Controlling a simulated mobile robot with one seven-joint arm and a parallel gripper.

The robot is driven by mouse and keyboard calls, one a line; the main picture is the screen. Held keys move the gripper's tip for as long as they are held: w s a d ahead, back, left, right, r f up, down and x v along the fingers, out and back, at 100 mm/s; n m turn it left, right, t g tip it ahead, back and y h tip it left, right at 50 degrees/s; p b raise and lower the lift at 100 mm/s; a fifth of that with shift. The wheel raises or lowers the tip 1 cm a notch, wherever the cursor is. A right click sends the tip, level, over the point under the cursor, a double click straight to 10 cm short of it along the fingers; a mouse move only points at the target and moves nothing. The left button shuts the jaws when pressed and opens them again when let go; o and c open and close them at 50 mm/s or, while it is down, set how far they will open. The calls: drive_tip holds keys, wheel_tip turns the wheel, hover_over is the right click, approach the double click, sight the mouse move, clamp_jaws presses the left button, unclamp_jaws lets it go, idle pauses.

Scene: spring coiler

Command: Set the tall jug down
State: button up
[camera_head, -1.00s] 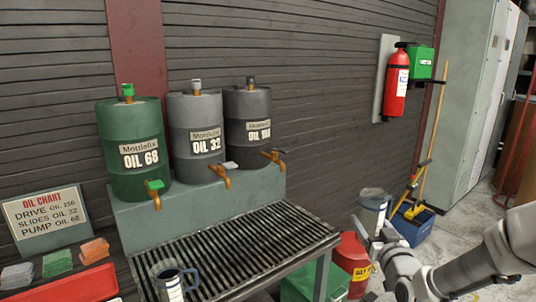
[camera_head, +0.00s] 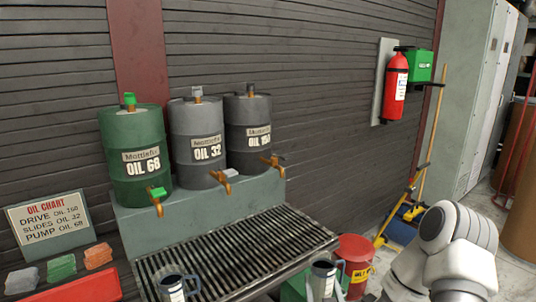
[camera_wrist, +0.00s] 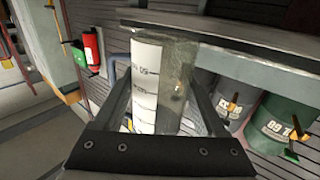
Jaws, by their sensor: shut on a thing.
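The tall jug (camera_head: 322,278) is a clear, dark-rimmed jug with a white label. It is at the lower edge of the head view, just right of the slatted bench's right corner, its lower part cut off. In the wrist view the jug (camera_wrist: 160,85) stands between the two fingers, showing a graduated scale. My gripper (camera_wrist: 160,90) is shut on it. The gripper itself is not visible in the head view; only my arm shows at the lower right. Whether the jug's base touches anything cannot be told. A similar jug (camera_head: 174,284) is on the left side of the slatted bench.
The slatted bench (camera_head: 250,248) is mostly bare right of the left jug. Green (camera_head: 135,155), grey (camera_head: 196,140) and dark (camera_head: 248,130) oil drums with taps stand behind it. A red can (camera_head: 354,262) stands right of the bench. A red tray (camera_head: 80,287) lies at lower left.

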wheel_tip(320, 180, up, 10)
drive_tip(key=p, duration=0.9)
drive_tip(key=shift+r, duration=0.25)
drive_tip(key=shift+a, duration=0.1)
drive_tip(key=shift+w, duration=0.1)
